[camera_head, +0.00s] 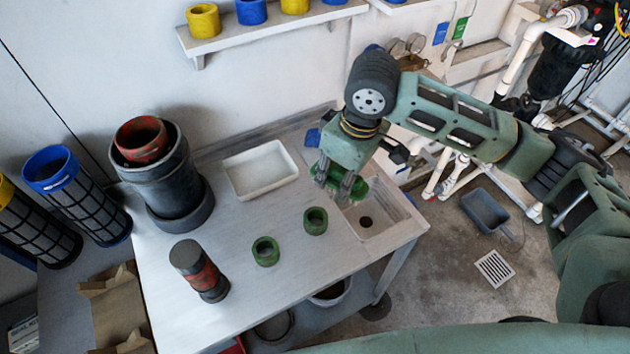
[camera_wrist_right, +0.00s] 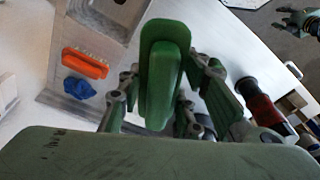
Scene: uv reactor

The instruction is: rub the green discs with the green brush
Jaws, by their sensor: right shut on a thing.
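My right gripper (camera_head: 342,188) is shut on the green brush (camera_head: 352,190), above the sink at the table's right end. In the right wrist view, the brush (camera_wrist_right: 162,75) sits between the fingers and its bristles are not clear. Two green ring-shaped pieces, which I take for the discs, stand on the table: one (camera_head: 265,251) nearer the front, one (camera_head: 315,220) closer to the sink. The brush is apart from both. A gripper shape, probably my left gripper (camera_wrist_right: 290,18), shows at the top right of the wrist view; its jaws are unclear.
A red-and-black cylinder (camera_head: 199,272) stands at the table's front left. A large dark pot (camera_head: 163,182) stands behind it. A white tray (camera_head: 261,170) lies at the back. The table's middle is mostly clear.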

